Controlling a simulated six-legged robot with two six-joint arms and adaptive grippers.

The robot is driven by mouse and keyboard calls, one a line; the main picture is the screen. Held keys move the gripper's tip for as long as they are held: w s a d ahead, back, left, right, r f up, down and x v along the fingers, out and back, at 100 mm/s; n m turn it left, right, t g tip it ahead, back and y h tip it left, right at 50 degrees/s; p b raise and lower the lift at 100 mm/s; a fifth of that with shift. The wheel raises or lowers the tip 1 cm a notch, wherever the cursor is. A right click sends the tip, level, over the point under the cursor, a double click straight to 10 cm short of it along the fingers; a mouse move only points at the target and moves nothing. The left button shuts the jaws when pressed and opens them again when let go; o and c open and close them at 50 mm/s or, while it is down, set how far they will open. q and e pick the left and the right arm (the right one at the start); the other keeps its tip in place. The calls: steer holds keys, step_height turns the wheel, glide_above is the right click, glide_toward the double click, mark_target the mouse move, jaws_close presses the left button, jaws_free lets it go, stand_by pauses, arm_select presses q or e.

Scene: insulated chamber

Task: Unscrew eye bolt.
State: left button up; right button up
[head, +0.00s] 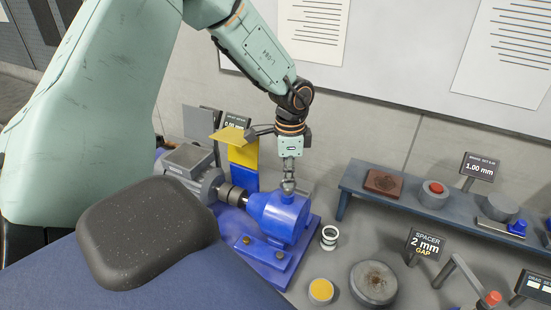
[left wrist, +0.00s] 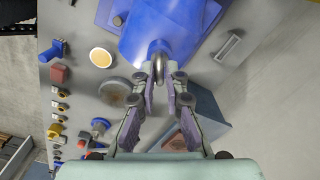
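The eye bolt (left wrist: 160,62) is a grey metal ring standing on top of the blue pump housing (head: 277,218). My left gripper (head: 288,181) points down at it from above. In the left wrist view the two fingertips (left wrist: 161,70) lie close on either side of the ring, with the ring between them, and they look closed on it. The fingers hide part of the ring in the head view (head: 288,187). The bolt's thread is hidden. My right gripper is not in view.
A grey motor (head: 190,172) joins the pump on a blue base (head: 262,256). A white ring (head: 329,237), a yellow-topped disc (head: 321,290) and a round grey part (head: 374,283) are nearby. A raised shelf (head: 400,194) with parts stands at right. A yellow plate (head: 232,135) stands behind.

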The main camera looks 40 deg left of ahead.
arm_select(q)
steer(key=shift+o, duration=0.6)
steer(key=shift+d, duration=0.1)
steer(key=shift+r, duration=2.55)
